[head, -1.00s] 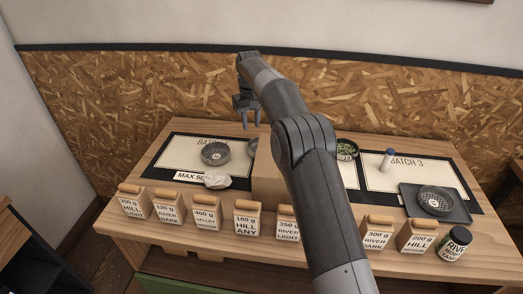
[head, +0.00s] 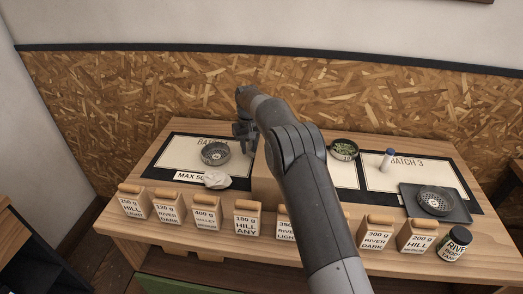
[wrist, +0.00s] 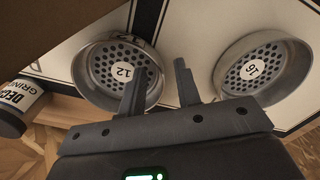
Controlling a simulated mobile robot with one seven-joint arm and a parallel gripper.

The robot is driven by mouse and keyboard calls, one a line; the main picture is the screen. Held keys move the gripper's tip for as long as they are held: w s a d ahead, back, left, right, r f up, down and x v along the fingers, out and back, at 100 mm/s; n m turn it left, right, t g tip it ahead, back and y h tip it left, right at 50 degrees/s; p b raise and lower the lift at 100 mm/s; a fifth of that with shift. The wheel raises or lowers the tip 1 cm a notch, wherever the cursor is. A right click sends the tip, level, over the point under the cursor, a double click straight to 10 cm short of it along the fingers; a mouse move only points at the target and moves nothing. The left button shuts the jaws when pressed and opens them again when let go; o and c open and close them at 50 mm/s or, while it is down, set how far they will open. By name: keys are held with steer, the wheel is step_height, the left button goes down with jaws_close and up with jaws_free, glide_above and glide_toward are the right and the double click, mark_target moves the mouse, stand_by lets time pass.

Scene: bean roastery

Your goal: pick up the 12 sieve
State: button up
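In the wrist view the 12 sieve (wrist: 112,72) is a round grey metal pan with a perforated floor and a white "12" label. It looks empty. My gripper (wrist: 158,68) is open, with one finger over the inside of this sieve and the other outside its right rim. No grip on the rim shows. In the head view my gripper (head: 245,134) is low over the back of the left board, and it and a box hide most of the sieve beneath.
The 16 sieve (wrist: 252,68) stands close to the right finger; it appears in the head view (head: 215,154) too. A decaf jar (wrist: 18,104) and the tall cardboard box (head: 271,172) are near. Several labelled bags line the front.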

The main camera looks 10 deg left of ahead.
steer(key=shift+f, duration=0.25)
jaws_close()
steer(key=shift+r, duration=0.15)
